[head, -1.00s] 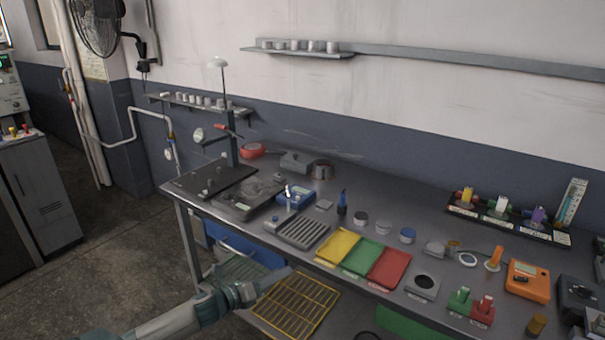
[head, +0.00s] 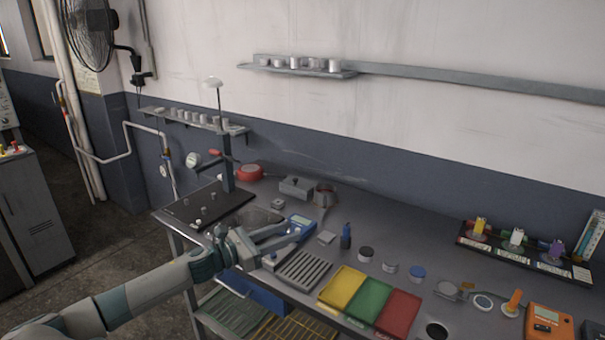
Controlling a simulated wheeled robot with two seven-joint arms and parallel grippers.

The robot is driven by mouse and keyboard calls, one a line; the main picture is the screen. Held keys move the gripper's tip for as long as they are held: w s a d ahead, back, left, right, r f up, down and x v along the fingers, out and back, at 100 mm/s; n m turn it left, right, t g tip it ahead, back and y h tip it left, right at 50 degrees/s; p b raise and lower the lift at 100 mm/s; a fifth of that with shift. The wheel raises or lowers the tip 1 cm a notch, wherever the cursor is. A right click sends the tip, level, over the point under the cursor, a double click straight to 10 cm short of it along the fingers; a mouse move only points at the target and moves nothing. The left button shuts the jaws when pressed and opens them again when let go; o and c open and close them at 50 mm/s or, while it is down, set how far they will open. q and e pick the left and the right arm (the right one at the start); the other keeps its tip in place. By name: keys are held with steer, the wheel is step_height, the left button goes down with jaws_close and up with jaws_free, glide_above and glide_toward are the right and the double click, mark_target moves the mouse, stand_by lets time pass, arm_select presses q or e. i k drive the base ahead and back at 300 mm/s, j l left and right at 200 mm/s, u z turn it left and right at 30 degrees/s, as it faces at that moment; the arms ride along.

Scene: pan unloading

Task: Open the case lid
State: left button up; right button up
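A low dark grey case (head: 257,215) with what looks like a see-through lid lies near the left end of the workbench in the head view. Its lid looks closed, though my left arm hides its front part. My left gripper (head: 291,236) reaches in from the left over the front of the case, fingers pointing right. Its two fingers are spread apart with nothing seen between them. I cannot tell whether it touches the case. My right gripper is out of view.
A blue meter (head: 300,225) lies just beyond my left fingertips. A ribbed grey tray (head: 303,270) and a yellow tray (head: 343,286) are to the right. A black board with a stand (head: 205,206) is left of the case. A grey box (head: 297,187) stands behind.

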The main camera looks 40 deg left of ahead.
mark_target(304, 187)
steer(key=i+j, duration=0.4)
steer(key=j, duration=0.15)
steer(key=i+j, duration=0.4)
steer(key=j, duration=0.15)
steer(key=i+j, duration=0.4)
steer(key=j, duration=0.15)
